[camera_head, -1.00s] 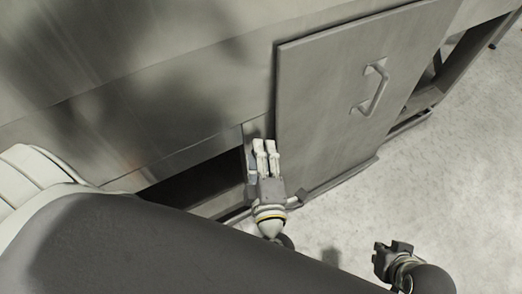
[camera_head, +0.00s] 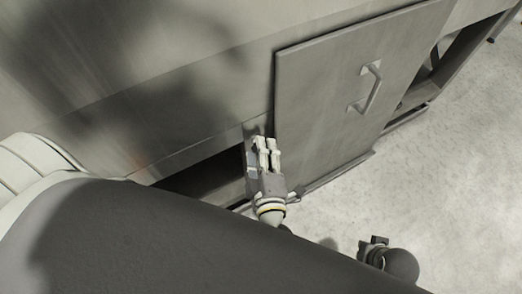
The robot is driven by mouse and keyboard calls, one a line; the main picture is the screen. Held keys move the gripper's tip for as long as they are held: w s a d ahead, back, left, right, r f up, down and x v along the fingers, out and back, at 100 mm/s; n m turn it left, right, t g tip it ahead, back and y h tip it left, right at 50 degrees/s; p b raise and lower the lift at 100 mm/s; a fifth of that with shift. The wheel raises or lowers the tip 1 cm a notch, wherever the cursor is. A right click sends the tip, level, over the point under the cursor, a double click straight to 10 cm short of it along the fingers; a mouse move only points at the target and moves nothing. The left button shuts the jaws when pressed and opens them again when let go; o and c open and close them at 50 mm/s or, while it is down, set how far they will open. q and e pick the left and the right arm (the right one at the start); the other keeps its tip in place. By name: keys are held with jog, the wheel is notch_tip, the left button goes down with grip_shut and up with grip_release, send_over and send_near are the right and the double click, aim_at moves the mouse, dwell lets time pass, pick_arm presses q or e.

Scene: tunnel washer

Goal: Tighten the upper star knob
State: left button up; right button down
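I cannot make out any star knob in this view. My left gripper (camera_head: 267,144) is in the middle, its pale fingers pointing up the picture. They appear close together beside the lower left edge of a flat grey door panel (camera_head: 325,115). Whether they are open or shut, or touch anything, is not clear. My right gripper (camera_head: 374,243) is at the lower right, over the floor, small and partly hidden by its own arm; its fingers cannot be made out.
The panel has a bar handle (camera_head: 371,88) at its upper right. A large metal machine wall (camera_head: 130,75) fills the upper left, with a dark gap beneath it. My dark arm covers the lower left. Pale floor (camera_head: 440,170) is clear at the right.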

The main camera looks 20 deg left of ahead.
pick_arm(q)
jog(key=shift+o, duration=1.3)
jog(key=v, duration=1.2)
jog(key=shift+w, duration=0.1)
